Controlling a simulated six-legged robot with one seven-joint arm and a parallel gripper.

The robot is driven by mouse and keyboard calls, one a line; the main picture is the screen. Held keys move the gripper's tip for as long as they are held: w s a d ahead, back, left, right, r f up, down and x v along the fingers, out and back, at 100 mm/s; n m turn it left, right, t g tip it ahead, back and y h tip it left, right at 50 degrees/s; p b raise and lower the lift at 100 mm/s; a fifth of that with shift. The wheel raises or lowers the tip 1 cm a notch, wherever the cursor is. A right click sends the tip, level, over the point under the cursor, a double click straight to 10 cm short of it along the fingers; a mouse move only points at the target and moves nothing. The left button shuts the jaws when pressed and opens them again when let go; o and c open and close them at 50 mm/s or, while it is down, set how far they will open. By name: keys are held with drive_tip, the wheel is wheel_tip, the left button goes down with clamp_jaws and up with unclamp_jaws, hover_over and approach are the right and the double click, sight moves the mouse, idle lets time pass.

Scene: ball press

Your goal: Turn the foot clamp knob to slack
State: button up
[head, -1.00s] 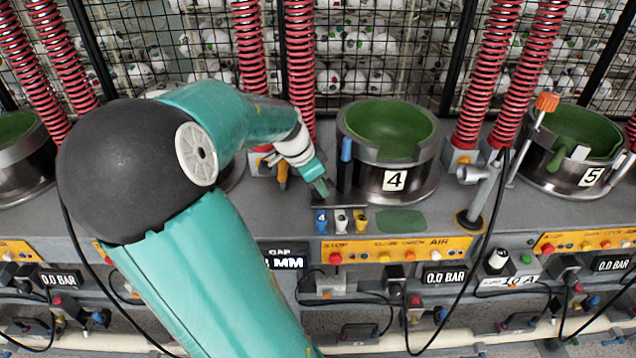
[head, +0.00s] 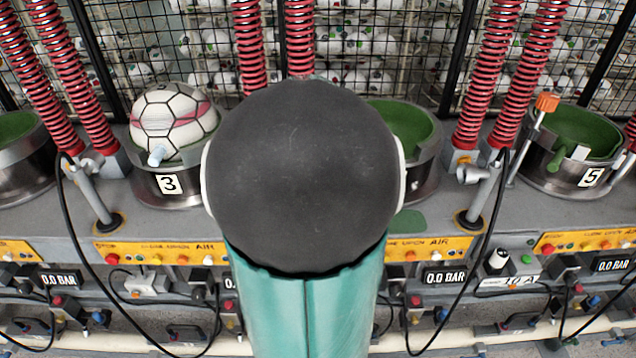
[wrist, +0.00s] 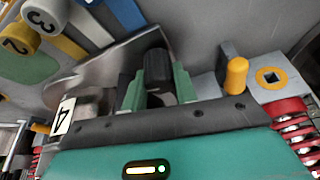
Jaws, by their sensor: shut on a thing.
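In the wrist view a black ribbed knob (wrist: 158,70) stands between the two green fingers of my gripper (wrist: 158,88). The gripper is shut on this knob, one finger on each side. The knob's foot is hidden behind the gripper's dark edge. I cannot tell from its markings whether it is slack or tight. In the head view my dark arm joint covers the gripper and the knob.
An orange-capped lever (wrist: 237,75) and a grey block with a yellow-ringed socket (wrist: 270,77) stand close by on the right. Numbered pegs (wrist: 42,18) are at upper left. Bowl 3 (head: 170,187) holds a ball; bowl 5 (head: 575,180) is empty.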

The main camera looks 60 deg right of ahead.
drive_tip(key=shift+n+t, duration=0.4)
drive_tip(key=shift+n, duration=0.7)
drive_tip(key=o, duration=1)
drive_tip(key=shift+y, duration=0.3)
drive_tip(key=shift+c, duration=0.2)
drive_tip(key=shift+r, duration=0.1)
drive_tip(key=v, duration=1.3)
drive_tip(key=shift+a+r, duration=0.25)
drive_tip(key=shift+s, duration=0.1)
